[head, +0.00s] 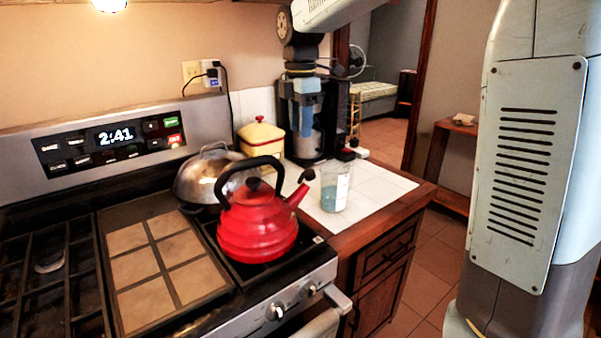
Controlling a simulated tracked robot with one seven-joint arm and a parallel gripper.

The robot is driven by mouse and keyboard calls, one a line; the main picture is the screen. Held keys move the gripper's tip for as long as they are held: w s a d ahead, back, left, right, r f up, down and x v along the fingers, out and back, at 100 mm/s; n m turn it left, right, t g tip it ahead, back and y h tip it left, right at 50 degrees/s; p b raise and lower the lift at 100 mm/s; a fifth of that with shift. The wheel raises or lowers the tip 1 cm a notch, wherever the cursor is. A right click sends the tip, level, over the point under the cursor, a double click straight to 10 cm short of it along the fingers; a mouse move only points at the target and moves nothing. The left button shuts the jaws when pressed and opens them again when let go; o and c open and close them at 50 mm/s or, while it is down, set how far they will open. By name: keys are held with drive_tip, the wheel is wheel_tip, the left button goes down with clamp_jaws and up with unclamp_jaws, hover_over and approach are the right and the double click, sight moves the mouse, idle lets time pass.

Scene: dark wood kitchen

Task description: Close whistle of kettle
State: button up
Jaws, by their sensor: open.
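The whistle (308,175) is a small dark and red piece at the spout tip. It seems tilted up, but it is too small to be sure. My gripper (304,110) hangs down above and to the right of the kettle, in front of the dark coffee maker. Its bluish fingers are open and apart from the kettle.
A steel pot (205,178) sits left of the kettle. A clear cup with bluish contents (335,188) stands close to the spout's right. White tiled counter (385,186) is free at right.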

sight(301, 177)
wheel_tip(301, 177, down, 13)
drive_tip(key=shift+f, duration=0.1)
idle(0.4)
